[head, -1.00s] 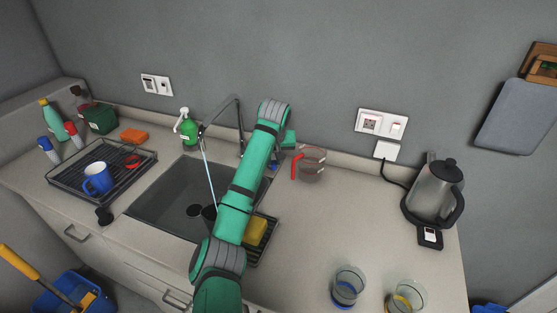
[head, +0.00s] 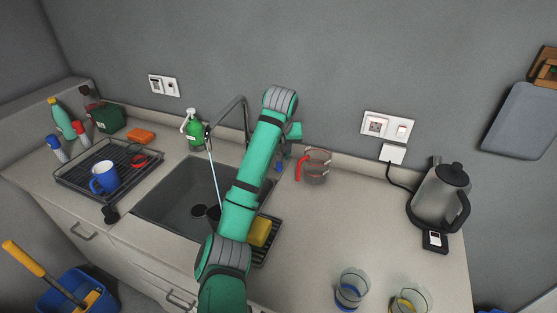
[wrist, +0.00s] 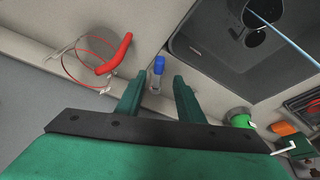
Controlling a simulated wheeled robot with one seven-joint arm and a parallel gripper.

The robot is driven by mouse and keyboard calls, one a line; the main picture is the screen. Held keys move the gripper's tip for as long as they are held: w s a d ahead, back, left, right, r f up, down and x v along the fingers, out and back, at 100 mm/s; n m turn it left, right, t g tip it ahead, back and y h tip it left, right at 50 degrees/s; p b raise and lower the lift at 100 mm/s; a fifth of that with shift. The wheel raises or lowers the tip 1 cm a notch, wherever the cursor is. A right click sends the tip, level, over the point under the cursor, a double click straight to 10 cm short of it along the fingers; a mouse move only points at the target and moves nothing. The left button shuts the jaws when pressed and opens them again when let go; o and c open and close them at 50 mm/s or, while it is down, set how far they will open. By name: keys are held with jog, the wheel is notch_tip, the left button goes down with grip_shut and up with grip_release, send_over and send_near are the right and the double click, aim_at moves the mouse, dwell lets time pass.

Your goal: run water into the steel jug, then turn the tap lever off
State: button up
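The steel jug (head: 213,215) stands in the sink, partly hidden behind my arm in the head view; it also shows at the top of the wrist view (wrist: 268,10). A thin water stream (head: 214,175) runs from the tap spout (head: 243,116) down to the jug. How full the jug is cannot be seen. The blue-tipped tap lever (wrist: 158,66) shows in the wrist view, just beyond and between my fingertips. My gripper (wrist: 155,80) is open, with a finger to either side of the lever's line and no visible contact.
A clear measuring jug with a red handle (head: 315,165) stands right of the tap. A green soap bottle (head: 194,132) stands left of it. A yellow sponge (head: 260,232) lies on a rack beside the sink. A kettle (head: 440,195) and two glasses stand further right.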

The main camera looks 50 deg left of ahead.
jog(key=v, duration=0.5)
jog(key=shift+d+r, duration=0.15)
